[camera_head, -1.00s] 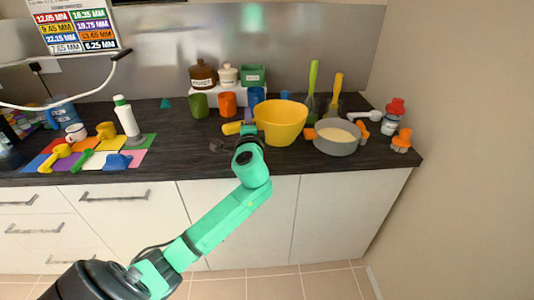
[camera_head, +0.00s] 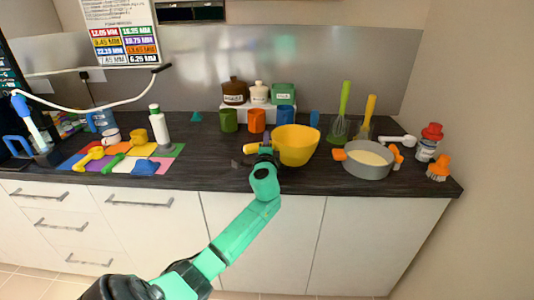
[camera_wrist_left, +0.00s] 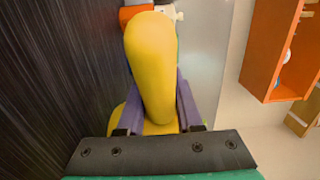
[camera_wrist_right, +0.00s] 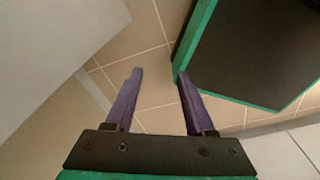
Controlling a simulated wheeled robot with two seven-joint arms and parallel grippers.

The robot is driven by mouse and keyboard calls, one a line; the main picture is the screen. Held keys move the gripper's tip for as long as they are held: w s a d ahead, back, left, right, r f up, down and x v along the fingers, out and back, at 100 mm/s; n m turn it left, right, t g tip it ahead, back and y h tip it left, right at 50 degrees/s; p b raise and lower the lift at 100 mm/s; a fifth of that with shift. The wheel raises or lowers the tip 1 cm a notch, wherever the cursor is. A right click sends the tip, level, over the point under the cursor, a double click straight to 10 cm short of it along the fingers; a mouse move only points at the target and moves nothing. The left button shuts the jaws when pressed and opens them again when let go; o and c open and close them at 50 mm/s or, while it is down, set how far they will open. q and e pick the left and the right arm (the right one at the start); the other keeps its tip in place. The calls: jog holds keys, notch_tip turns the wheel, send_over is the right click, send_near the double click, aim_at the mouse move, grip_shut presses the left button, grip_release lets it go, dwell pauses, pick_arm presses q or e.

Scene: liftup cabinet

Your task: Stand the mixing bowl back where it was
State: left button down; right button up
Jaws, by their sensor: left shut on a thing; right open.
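The yellow mixing bowl (camera_head: 297,146) is upright at the front middle of the dark counter, left of a grey pan. I cannot tell whether its base touches the counter. My left gripper (camera_head: 266,151) is at its left side, shut on a yellow part of it. In the left wrist view the yellow part (camera_wrist_left: 152,70) stands between the purple fingers and hides much of what is beyond. My right gripper (camera_wrist_right: 160,72) is open and empty over the tiled floor; it is out of the head view.
The grey pan (camera_head: 368,164) with an orange grip is close right of the bowl. Green (camera_head: 229,120) and orange (camera_head: 256,121) cups stand behind. A whisk (camera_head: 340,115) is behind the pan. Coloured mats (camera_head: 168,165) with scoops lie left. Some counter (camera_head: 215,175) left of the bowl is bare.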

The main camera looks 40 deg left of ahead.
pick_arm(q)
jog(key=shift+f, duration=1.6)
jog(key=shift+b, duration=0.3)
jog(key=shift+f, duration=0.2)
jog(key=c, duration=0.6)
grip_release()
jog(key=shift+r, duration=0.1)
jog(key=shift+r, duration=0.1)
